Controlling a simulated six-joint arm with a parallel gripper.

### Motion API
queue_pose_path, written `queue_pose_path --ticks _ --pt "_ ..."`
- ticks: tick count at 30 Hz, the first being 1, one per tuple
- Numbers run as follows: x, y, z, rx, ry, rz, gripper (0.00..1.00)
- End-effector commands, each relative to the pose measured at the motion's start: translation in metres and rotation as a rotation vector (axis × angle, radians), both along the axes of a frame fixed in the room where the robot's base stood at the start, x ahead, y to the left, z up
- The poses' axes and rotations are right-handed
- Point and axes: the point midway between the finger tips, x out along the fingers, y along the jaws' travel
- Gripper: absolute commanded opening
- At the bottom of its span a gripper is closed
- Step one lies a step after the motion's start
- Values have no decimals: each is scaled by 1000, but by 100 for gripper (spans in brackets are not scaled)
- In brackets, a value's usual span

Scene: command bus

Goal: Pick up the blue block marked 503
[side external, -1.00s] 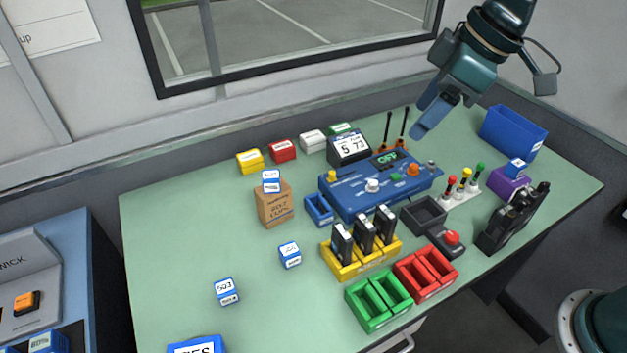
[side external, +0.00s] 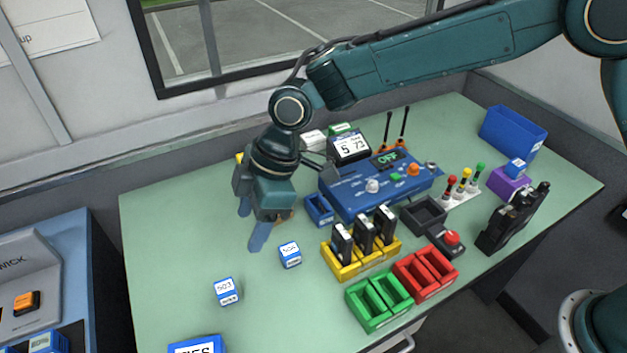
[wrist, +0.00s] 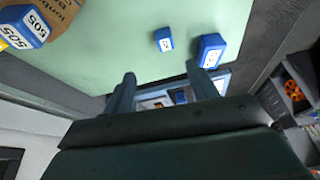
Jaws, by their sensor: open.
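The blue block marked 503 (side external: 227,290) sits on the green table, left of centre, with a white top label. A similar blue block that appears to read 504 (side external: 290,254) lies to its right and farther back. My gripper (side external: 252,226) is open and empty above the table, up and right of block 503 in the side view and apart from it. In the wrist view my two fingers (wrist: 160,76) stand apart with nothing between them. A small blue block (wrist: 163,39) shows beyond them, but its number is unreadable.
Block 505 (wrist: 36,29) sits by the cardboard box (wrist: 60,10), largely hidden behind my gripper in the side view. A larger blue container (side external: 197,347) stands at the front edge. Yellow rack (side external: 343,271) and green bin (side external: 377,322) stand right. Table left of 503 is clear.

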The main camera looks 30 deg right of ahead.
Motion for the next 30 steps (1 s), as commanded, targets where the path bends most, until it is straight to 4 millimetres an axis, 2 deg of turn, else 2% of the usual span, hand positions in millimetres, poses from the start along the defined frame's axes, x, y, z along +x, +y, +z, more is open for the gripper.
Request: queue_pose_path --ticks 3,6,14,19,30 --pt "-4 17 -17 1 5 48 58" --pt "-5 23 -23 4 5 68 58" --pt "-6 26 -27 5 6 75 58" --pt "-5 30 -37 4 7 74 58" --pt "-4 49 -85 3 7 73 58"
